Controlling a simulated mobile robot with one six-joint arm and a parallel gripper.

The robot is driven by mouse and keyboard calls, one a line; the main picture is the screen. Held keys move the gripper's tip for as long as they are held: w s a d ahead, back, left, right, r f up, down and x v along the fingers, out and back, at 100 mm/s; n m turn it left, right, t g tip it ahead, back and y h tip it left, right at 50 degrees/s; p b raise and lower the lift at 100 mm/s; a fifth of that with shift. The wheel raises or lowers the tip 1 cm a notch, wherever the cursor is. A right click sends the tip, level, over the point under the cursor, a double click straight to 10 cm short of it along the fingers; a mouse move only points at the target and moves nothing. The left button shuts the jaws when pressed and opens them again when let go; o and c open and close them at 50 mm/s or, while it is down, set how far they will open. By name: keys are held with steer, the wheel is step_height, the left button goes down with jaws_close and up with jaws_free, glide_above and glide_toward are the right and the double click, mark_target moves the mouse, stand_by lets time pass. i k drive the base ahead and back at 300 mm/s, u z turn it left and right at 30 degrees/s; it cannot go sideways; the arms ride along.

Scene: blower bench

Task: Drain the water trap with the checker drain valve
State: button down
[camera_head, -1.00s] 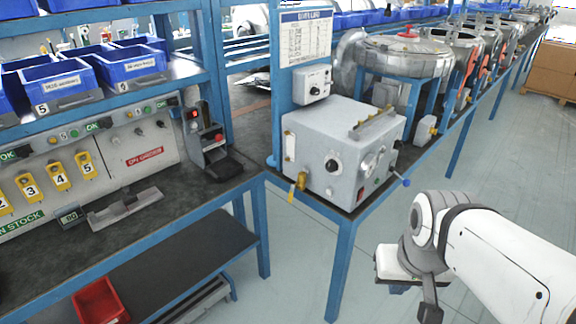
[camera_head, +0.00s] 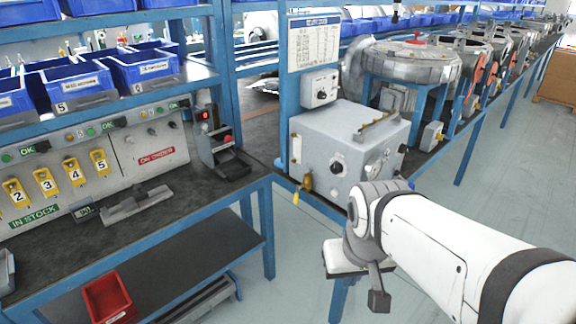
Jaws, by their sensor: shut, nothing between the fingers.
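The checker is a grey box (camera_head: 322,137) on the blue-framed bench, with dials and a gauge on its front. A small brass valve (camera_head: 307,183) with a yellow lever (camera_head: 296,197) sits at its lower left front corner, which looks like the drain valve. The lever hangs down. I cannot make out a separate water trap. My gripper (camera_head: 347,258) is at the end of my white arm, in front of and below the checker, to the right of the valve and apart from it. It is shut and empty; its fingertips are hard to make out.
The left bench (camera_head: 225,190) carries a stock panel with yellow numbered tags and a small dark stand with a red button (camera_head: 222,150). A red bin (camera_head: 108,298) is on the lower shelf. Blue bench legs stand close to my gripper. Floor is clear to the right.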

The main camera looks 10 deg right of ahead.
mark_target(296, 199)
steer(key=z, duration=0.05)
steer(key=i, duration=0.95)
steer(key=u, duration=0.1)
